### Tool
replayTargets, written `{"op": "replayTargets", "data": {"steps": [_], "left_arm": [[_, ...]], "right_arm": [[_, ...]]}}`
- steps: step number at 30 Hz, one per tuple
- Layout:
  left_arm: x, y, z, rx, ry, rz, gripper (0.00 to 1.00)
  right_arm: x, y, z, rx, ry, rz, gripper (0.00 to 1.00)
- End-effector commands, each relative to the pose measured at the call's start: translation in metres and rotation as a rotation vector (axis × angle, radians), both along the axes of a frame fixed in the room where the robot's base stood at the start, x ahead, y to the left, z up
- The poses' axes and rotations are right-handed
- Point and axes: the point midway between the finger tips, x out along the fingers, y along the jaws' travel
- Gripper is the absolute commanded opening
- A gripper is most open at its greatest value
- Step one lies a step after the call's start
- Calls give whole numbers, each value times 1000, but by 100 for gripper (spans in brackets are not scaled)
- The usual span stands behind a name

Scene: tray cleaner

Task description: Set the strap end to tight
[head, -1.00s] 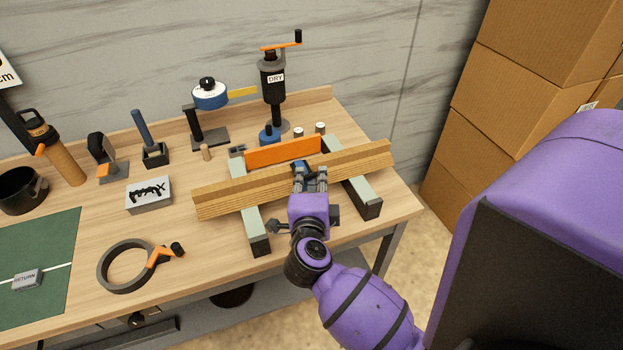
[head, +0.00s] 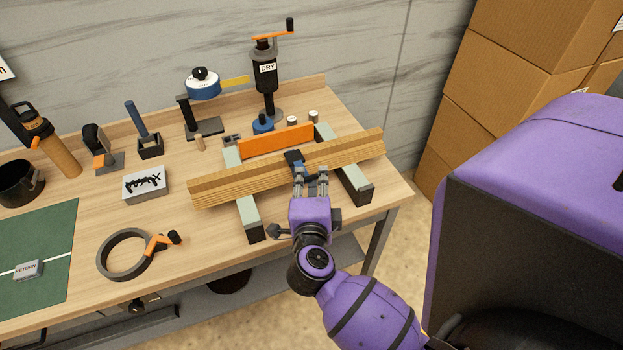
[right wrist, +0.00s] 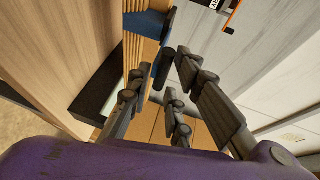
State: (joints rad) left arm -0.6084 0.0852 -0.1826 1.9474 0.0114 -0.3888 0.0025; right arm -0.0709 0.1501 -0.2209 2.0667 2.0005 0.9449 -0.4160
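A light wooden beam (head: 225,189) lies across two grey-green supports. A blue strap band (head: 298,167) sits on the beam, with a black end piece (head: 293,156) standing above it. In the right wrist view the blue band (right wrist: 146,22) wraps the beam's edge, and a dark tab (right wrist: 162,68) lies near my fingers. My right gripper (head: 311,172) is at the beam's near side, just right of the strap. Its fingers are apart and look empty; they partly hide the strap. It also shows in the right wrist view (right wrist: 165,72). My left gripper is out of view.
An orange board (head: 276,140) stands behind the beam. A hand-cranked device marked DRY (head: 267,85) and a blue-reel stand (head: 203,85) are at the back. A black ring with an orange handle (head: 122,256) lies at front left. Boxes are stacked at right.

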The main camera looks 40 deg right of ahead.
Motion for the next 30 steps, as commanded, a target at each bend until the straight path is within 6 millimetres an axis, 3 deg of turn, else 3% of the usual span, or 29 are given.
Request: {"op": "replayTargets", "data": {"steps": [14, 30], "left_arm": [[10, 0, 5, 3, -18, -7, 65], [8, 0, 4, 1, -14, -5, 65]], "right_arm": [[-8, 6, 1, 1, 2, 1, 28], [-87, 64, 19, 0, 2, 0, 28]]}}
